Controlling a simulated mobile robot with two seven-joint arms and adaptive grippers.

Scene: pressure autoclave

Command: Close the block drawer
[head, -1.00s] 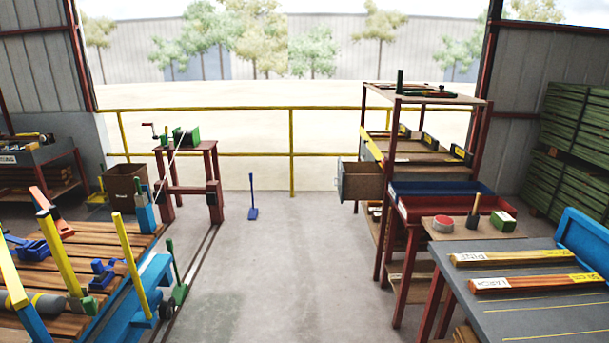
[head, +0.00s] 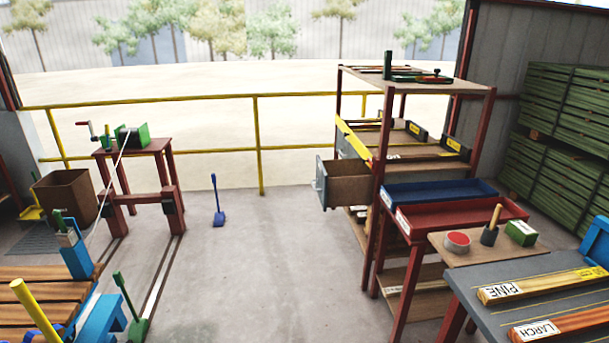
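The block drawer (head: 352,188) is a grey-brown box that sticks out to the left from the dark red shelf rack (head: 378,150) at centre right. It stands open, with a pale handle on its left front face (head: 321,184). I can see part of its inside. Neither of my grippers shows in the head view, and nothing touches the drawer.
A workbench (head: 470,285) with labelled pine and larch strips stands at the lower right. Blue (head: 440,193) and red (head: 460,214) trays sit beside the rack. A slatted bench (head: 40,292) is at lower left. The concrete floor (head: 255,265) between is clear, apart from a blue tool (head: 217,205).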

